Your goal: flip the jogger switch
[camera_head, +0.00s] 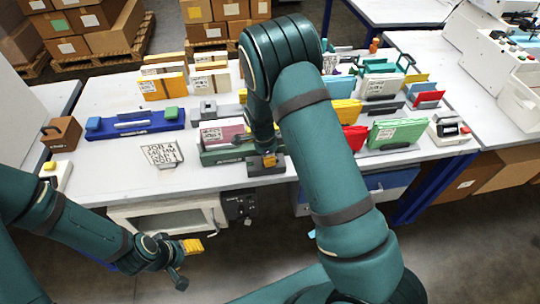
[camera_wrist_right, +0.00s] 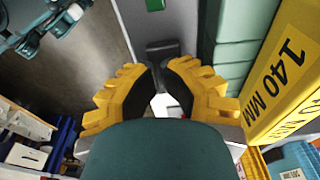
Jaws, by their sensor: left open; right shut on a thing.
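The jogger (camera_head: 222,157) is a green tray holding pink sheets at the table's front edge. A dark grey box (camera_head: 266,170) sits at its right end. My right gripper (camera_head: 268,160) points down over this box, and its arm hides part of the jogger. My left gripper (camera_head: 185,262) is open and empty, low in front of the table.
A blue tray (camera_head: 135,124) and a job card (camera_head: 162,154) lie left of the jogger. A green folder rack (camera_head: 397,133) stands right of it. A yellow block marked 140 MM (camera_wrist_right: 290,70) is close to the right gripper.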

